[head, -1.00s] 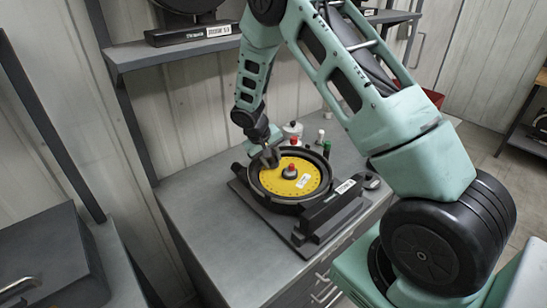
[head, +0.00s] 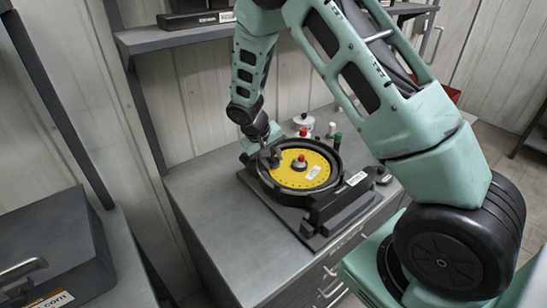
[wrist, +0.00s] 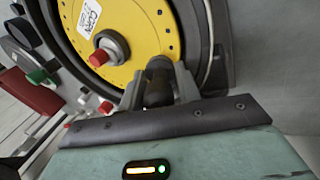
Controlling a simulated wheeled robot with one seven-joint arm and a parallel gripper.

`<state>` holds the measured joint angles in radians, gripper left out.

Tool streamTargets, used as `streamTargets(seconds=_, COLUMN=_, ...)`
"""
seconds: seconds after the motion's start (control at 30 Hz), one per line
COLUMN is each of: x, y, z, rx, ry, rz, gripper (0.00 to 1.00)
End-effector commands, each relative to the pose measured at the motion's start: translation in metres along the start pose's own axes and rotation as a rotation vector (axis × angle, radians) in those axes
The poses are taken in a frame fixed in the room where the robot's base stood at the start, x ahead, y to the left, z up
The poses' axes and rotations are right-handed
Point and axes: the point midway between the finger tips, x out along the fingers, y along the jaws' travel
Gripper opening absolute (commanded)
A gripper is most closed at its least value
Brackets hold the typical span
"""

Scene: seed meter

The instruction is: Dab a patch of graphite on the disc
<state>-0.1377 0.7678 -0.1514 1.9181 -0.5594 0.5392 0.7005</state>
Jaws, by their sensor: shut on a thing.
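The yellow disc (head: 318,173), with a ring of small holes, a white label and a red-topped hub (head: 300,160), sits flat in a round black housing (head: 337,158). It also shows in the wrist view (wrist: 135,45). My gripper (head: 270,156) is over the disc's left edge, by the housing rim. In the wrist view my gripper (wrist: 160,85) is shut on a short dark cylindrical piece (wrist: 158,90), seen against the disc's edge. Whether that piece touches the disc cannot be told. No graphite patch can be made out on the disc.
A shelf (head: 180,38) hangs above at the left. The bench (head: 205,220) is clear left of the housing.

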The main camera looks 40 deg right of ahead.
Motion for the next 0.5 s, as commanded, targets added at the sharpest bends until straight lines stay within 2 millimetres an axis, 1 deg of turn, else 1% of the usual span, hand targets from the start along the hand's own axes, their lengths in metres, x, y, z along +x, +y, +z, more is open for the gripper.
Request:
streamTargets(seconds=0.17, x=0.002, y=0.005, z=-0.004, rx=0.001, ry=0.002, rz=-0.002, gripper=0.11)
streamTargets(seconds=0.4, x=0.009, y=0.022, z=-0.014, rx=0.002, ry=0.002, rz=-0.002, gripper=0.11)
streamTargets(seconds=0.5, x=0.011, y=0.026, z=-0.016, rx=0.0, ry=0.001, rz=-0.002, gripper=0.11)
